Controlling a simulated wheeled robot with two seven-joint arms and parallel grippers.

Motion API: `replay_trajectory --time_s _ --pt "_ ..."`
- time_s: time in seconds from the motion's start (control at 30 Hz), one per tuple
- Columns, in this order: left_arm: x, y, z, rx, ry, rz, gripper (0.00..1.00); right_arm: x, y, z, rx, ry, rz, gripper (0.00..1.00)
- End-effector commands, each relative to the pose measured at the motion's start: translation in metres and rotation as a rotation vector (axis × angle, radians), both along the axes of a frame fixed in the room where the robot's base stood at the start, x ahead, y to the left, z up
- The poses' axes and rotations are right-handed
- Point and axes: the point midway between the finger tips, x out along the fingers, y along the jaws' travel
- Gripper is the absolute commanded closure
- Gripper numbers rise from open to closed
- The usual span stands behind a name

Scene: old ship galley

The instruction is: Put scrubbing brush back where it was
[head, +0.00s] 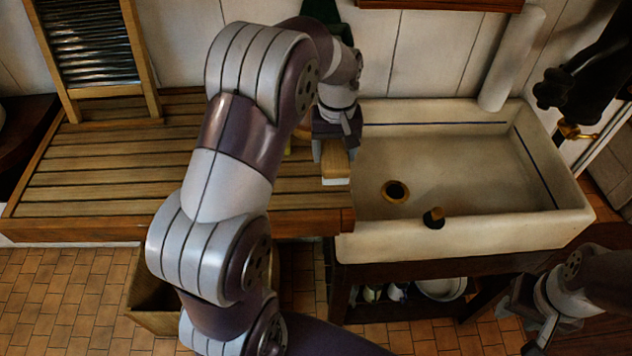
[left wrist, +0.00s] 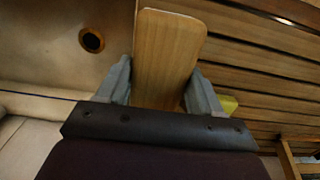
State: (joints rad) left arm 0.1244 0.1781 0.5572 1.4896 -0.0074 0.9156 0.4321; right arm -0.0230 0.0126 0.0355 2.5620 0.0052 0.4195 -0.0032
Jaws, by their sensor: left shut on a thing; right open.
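The scrubbing brush (head: 336,165) has a pale wooden back and a light strip along its lower edge in the head view. My left gripper (head: 330,143) is shut on it, above the right end of the slatted wooden drainboard (head: 110,190), beside the sink's left edge. In the left wrist view the brush's wooden back (left wrist: 168,58) stands out between the two grey fingers (left wrist: 155,90). I cannot tell whether the brush touches the surface below. My right gripper (head: 530,318) is open and empty at the lower right, in front of the sink.
A washboard (head: 95,45) stands at the drainboard's back left. A yellow thing (left wrist: 229,104) lies behind my left gripper, mostly hidden. Dishes sit on a shelf under the sink.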

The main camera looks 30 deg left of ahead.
Motion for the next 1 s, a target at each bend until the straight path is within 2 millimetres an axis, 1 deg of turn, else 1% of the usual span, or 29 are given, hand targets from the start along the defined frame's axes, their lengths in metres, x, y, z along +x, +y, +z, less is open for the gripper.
replay_trajectory --time_s 0.03,0.1,0.2,0.27,0.4,0.5,0.8,0.83,0.87,0.9,1.0 --pt "-0.009 0.009 0.004 -0.001 0.005 0.005 0.87 0.002 0.0 0.016 0.0 -0.006 0.0 0.57" --pt "-0.016 0.018 -0.005 0.0 0.004 0.003 0.87 0.002 0.0 0.019 0.0 -0.008 0.0 0.57" --pt "-0.022 0.024 -0.013 -0.001 0.004 0.0 0.87 0.002 0.0 0.021 0.0 -0.007 0.0 0.57" --pt "-0.023 0.025 -0.021 -0.001 0.006 -0.001 0.87 0.002 0.0 0.025 0.0 -0.006 0.0 0.57" --pt "-0.023 0.025 -0.046 -0.001 0.005 -0.002 0.87 0.002 0.0 0.033 0.0 -0.006 0.0 0.57" --pt "-0.023 0.025 -0.054 0.0 0.002 -0.002 0.87 0.002 0.0 0.033 0.0 -0.006 0.0 0.57" --pt "-0.022 0.025 -0.058 0.0 0.002 -0.002 0.87 0.002 0.0 0.03 0.0 -0.006 0.0 0.57" --pt "-0.022 0.025 -0.058 0.0 0.002 -0.002 0.31 0.002 0.0 0.03 0.0 -0.006 0.0 0.57" --pt "-0.022 0.025 -0.058 0.0 0.002 -0.002 0.21 0.002 0.0 0.03 0.0 -0.006 0.0 0.57" --pt "-0.022 0.025 -0.058 0.0 0.002 -0.002 0.09 0.002 0.0 0.03 0.0 -0.006 0.0 0.57" --pt "-0.022 0.025 -0.058 0.0 0.002 -0.002 0.09 0.002 0.0 0.03 0.0 -0.006 0.0 0.57"
